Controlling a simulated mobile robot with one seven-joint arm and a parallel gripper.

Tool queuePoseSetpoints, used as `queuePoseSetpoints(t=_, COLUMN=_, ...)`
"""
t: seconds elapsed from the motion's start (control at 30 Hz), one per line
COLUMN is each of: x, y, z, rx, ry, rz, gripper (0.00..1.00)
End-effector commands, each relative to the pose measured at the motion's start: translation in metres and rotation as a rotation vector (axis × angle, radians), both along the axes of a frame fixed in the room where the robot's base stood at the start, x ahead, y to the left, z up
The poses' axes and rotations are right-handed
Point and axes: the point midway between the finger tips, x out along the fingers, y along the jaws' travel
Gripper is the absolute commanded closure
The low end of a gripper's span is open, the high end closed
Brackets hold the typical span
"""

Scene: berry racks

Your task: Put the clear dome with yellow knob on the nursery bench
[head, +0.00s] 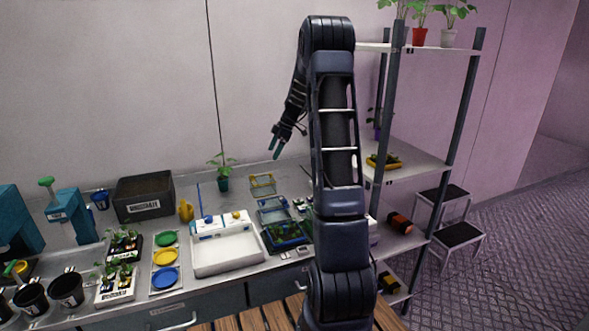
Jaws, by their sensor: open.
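My gripper (276,149) is open and empty, pointing down in the air above the back of the nursery bench (237,200). A small clear, box-like cover with yellowish edges (262,185) lies on the bench below it. It looks like the clear dome with yellow knob, but the knob is too small to make out. A similar clear cover with blue edges (272,204) is just in front of it. My gripper is well above both and touches neither. My arm hides part of the bench to their right.
A seedling tray (287,246) and a white tray (228,264) stand near the front. A potted seedling (223,183) and a dark crate (145,211) stand at the back. Green, yellow and blue dishes (164,256) are left. A shelf rack (416,167) stands right.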

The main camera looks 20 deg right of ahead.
Motion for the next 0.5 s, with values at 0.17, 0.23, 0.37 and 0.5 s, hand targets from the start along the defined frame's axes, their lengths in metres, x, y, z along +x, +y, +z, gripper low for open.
queuePoseSetpoints(t=0.17, x=-0.046, y=0.019, z=0.044, rx=-0.066, ry=0.04, rz=-0.135, gripper=0.0)
queuePoseSetpoints(t=0.23, x=-0.065, y=0.025, z=0.059, rx=-0.089, ry=0.055, rz=-0.193, gripper=0.0)
queuePoseSetpoints(t=0.37, x=-0.101, y=0.037, z=0.082, rx=-0.129, ry=0.075, rz=-0.302, gripper=0.0)
queuePoseSetpoints(t=0.5, x=-0.141, y=0.047, z=0.103, rx=-0.165, ry=0.089, rz=-0.422, gripper=0.0)
